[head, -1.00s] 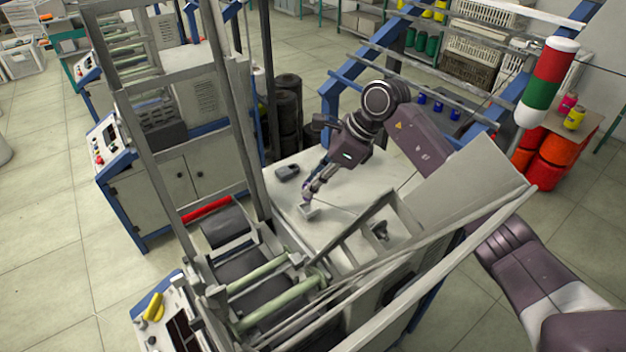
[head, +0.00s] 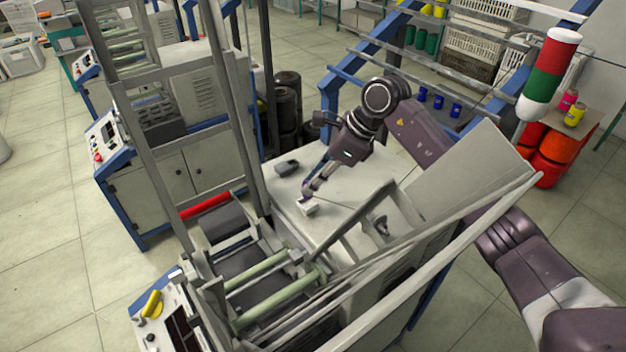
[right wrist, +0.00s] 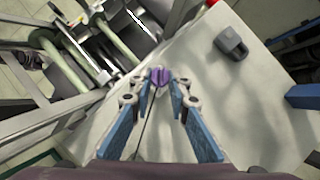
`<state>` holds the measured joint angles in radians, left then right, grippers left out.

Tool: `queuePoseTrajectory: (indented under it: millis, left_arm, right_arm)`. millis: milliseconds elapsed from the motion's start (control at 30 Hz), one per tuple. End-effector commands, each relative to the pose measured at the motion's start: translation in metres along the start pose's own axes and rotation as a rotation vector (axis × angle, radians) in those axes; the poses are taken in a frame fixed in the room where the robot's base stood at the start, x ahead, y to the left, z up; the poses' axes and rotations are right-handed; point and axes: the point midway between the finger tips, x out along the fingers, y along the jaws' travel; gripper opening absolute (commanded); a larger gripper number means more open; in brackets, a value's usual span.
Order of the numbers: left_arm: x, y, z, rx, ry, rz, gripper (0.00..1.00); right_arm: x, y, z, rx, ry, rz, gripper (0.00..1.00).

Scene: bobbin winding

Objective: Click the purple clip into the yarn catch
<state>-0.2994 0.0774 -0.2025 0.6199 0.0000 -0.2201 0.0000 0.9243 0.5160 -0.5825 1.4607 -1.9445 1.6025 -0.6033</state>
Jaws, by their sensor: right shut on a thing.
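My right gripper (head: 306,192) reaches down over the pale machine top in the head view. In the right wrist view its two fingertips (right wrist: 160,77) are closed on the small purple clip (right wrist: 159,75). A thin dark thread runs from the clip back between the fingers. A small white block (head: 308,208), which may be the yarn catch, sits on the machine top right at the fingertips in the head view. I cannot tell whether the clip touches it. In the wrist view I cannot make the block out behind the clip and fingers. My left gripper is not in view.
Green rollers (head: 257,273) and metal uprights stand to the left. A slanted grey panel (head: 470,175) is at the right.

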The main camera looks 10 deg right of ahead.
Motion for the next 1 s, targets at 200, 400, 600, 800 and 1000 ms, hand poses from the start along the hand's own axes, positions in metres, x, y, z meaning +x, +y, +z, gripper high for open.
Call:
queuePoseTrajectory:
  millis: [200, 400, 600, 800, 1000]
  left_arm:
    - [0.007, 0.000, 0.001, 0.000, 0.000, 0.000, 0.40]
    - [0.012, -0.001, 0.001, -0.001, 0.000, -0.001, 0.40]
    - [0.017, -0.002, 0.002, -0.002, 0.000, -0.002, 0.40]
    - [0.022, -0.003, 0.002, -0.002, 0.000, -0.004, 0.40]
    - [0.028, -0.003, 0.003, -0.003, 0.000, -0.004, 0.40]
  right_arm:
    - [0.007, 0.000, -0.004, 0.001, 0.000, 0.000, 0.00]
    - [0.012, 0.000, -0.007, 0.001, 0.000, 0.000, 0.00]
    - [0.017, 0.000, -0.010, 0.001, 0.000, 0.000, 0.00]
    - [0.022, 0.000, -0.013, 0.001, 0.001, 0.000, 0.00]
    - [0.028, -0.001, -0.016, 0.001, 0.001, -0.001, 0.00]
